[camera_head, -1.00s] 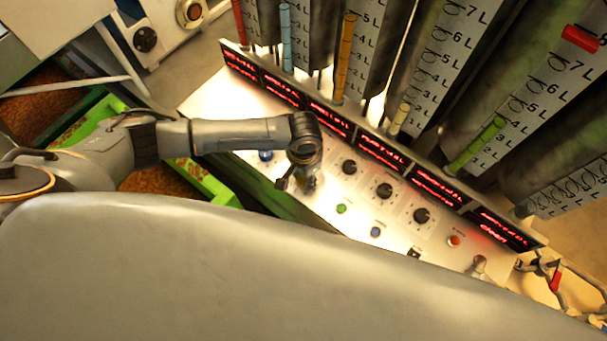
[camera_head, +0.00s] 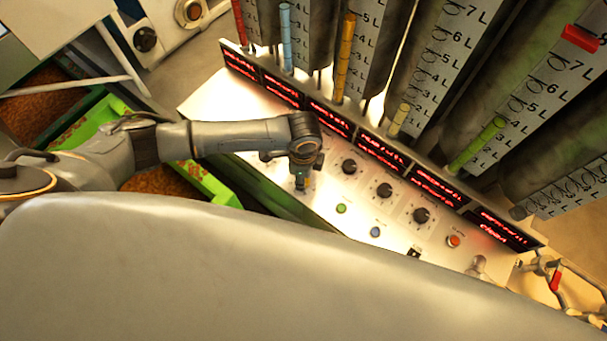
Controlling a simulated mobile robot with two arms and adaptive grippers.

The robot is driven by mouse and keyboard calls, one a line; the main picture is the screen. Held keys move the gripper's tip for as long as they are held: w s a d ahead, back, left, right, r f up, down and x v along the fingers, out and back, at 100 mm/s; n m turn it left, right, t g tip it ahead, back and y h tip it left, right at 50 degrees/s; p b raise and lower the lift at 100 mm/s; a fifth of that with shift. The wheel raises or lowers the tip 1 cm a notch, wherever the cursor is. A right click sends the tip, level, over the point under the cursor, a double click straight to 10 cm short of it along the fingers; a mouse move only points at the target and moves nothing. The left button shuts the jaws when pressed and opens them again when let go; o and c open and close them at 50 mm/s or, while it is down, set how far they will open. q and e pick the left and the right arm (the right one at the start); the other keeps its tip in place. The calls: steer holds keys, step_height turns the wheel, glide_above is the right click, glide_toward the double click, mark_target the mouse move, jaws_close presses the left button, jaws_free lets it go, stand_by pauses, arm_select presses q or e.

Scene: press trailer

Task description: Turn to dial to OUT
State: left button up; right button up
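Three black dials stand in a row on the white sloped control panel (camera_head: 225,100): a left one (camera_head: 349,166), a middle one (camera_head: 384,190) and a right one (camera_head: 421,215). Their markings are too small to read, so I cannot tell which is at OUT. My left gripper (camera_head: 301,184) points down over the panel, left of the three dials. Its fingers are seen nearly edge-on, and whatever lies under them is hidden. I cannot tell whether it touches anything. My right gripper is not in view.
Below the dials are a green button (camera_head: 341,208), a blue button (camera_head: 376,232) and an orange-red button (camera_head: 453,241). Red-lit displays (camera_head: 380,150) and gauge columns line the panel's back. Another black knob (camera_head: 145,39) is on a white unit at upper left.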

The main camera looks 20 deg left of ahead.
arm_select(q)
steer(key=m, duration=0.3)
steer(key=shift+m, duration=0.4)
steer(key=m, duration=0.3)
steer(key=shift+m, duration=0.3)
steer(key=m, duration=0.6)
steer(key=o, duration=1.2)
steer(key=shift+r, duration=0.15)
step_height(320, 180, up, 12)
steer(key=shift+f, duration=0.1)
